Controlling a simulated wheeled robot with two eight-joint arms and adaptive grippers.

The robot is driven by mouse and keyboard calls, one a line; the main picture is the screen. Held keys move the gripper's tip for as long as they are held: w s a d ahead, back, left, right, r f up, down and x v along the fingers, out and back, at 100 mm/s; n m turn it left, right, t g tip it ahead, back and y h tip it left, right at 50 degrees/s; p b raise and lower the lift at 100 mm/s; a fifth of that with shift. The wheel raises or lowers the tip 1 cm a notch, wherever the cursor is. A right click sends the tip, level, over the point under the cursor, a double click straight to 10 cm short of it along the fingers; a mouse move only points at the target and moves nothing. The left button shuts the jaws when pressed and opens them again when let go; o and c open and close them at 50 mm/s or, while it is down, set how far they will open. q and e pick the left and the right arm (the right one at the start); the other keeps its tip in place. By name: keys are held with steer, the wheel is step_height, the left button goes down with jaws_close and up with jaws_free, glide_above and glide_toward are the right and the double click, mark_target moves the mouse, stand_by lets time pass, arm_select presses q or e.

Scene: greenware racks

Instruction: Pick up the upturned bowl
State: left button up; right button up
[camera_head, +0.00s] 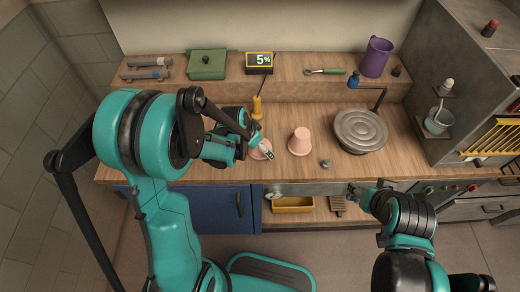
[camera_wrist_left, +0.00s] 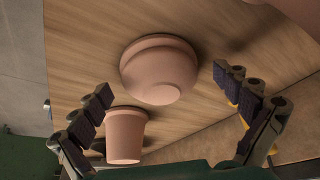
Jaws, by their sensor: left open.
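The upturned bowl (camera_wrist_left: 158,70) is smooth pinkish clay and rests on the wooden counter. It lies between and beyond the open fingers of my left gripper (camera_wrist_left: 168,100) in the left wrist view, with no finger seen touching it. In the head view the bowl (camera_head: 258,153) is partly hidden behind my left gripper (camera_head: 268,154), which comes in from the left. My right gripper (camera_head: 356,190) is at the counter's front edge, away from the bowl. It is too small to tell its jaws.
A pinkish clay pot (camera_head: 300,141) stands close beside the bowl and shows in the left wrist view (camera_wrist_left: 125,136). A yellow-handled tool (camera_head: 257,105) is behind. A round grey wheel (camera_head: 360,130) stands right. Another pinkish form (camera_wrist_left: 296,12) is cut off at the wrist view's corner.

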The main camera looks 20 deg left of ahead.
arm_select(q)
steer(key=shift+s+r, duration=0.1)
steer(key=shift+s, duration=0.05)
steer(key=c, duration=1.5)
